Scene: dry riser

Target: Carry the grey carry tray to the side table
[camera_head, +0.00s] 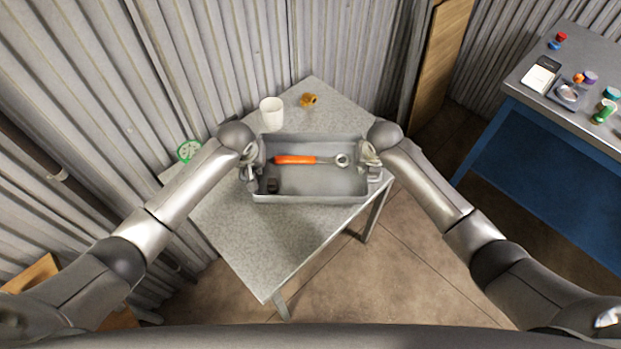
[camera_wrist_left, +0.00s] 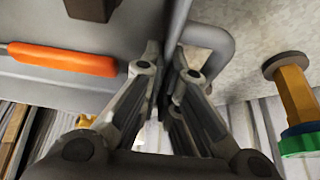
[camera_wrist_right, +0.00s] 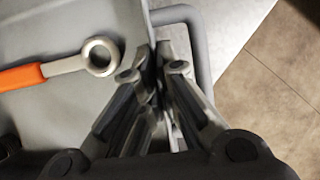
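The grey carry tray (camera_head: 310,197) is in the middle of the head view, over a grey speckled table (camera_head: 262,245), its right end near the table's right edge. I cannot tell whether it touches the tabletop. It holds an orange-handled wrench (camera_head: 295,160) and a small dark block (camera_head: 272,186). My left gripper (camera_head: 250,168) is at the tray's left end; in the left wrist view its fingers (camera_wrist_left: 172,55) are closed on the end wall by the handle. My right gripper (camera_head: 369,160) is at the right end; its fingers (camera_wrist_right: 163,55) are likewise closed there.
A white cup (camera_head: 271,112) and a brass fitting (camera_head: 309,99) stand behind the tray. A green wheel (camera_head: 188,151) is at the left. A blue-framed bench (camera_head: 560,110) with several small items stands at right. Corrugated walls (camera_head: 330,45) close off the back. Floor (camera_head: 415,255) shows between table and bench.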

